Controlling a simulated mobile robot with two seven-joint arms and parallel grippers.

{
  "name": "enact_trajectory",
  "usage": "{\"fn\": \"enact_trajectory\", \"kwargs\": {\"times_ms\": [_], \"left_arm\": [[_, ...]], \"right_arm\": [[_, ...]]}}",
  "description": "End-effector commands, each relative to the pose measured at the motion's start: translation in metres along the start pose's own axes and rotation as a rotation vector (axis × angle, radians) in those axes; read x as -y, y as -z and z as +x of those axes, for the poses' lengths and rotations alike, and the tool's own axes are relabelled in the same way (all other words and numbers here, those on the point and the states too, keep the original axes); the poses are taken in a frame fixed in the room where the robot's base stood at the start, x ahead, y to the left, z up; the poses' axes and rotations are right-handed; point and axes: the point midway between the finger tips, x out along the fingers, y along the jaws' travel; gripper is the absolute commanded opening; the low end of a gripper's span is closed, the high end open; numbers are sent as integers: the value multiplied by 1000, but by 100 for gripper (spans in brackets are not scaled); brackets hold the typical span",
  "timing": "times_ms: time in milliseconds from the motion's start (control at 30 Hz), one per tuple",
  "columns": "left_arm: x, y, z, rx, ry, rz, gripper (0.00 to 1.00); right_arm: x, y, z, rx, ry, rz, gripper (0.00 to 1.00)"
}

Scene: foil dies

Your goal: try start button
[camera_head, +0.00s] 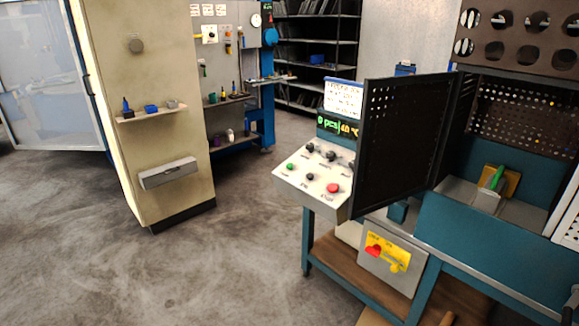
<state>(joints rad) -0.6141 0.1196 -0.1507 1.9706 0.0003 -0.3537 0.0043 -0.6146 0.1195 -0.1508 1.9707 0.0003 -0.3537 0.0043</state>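The control panel (312,183) is a pale sloped box on the blue-green machine, left of its open dark door. A green button (290,166) sits at the panel's upper left; its label is too small to read, so I cannot tell for sure that it is the start button. A black button (310,177) sits in the middle and a red button (333,188) at the lower right. Several black knobs (332,155) line the upper edge. A display (337,126) above shows green and orange characters. Neither of my grippers is in view.
The perforated dark door (397,145) stands open right of the panel. The machine bay (480,205) holds a green part (497,178). A yellow plate with a red handle (384,254) is below. A beige cabinet (150,90) stands left. The floor (200,270) before the panel is clear.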

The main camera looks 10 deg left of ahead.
Motion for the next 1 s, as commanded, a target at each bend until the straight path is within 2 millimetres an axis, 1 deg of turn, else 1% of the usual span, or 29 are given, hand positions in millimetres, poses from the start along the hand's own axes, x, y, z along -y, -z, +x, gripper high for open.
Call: {"fn": "enact_trajectory", "kwargs": {"times_ms": [33,267,1000], "left_arm": [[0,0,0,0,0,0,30],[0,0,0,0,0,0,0],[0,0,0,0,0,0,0]], "right_arm": [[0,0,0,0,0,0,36],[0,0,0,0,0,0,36],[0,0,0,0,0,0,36]]}}
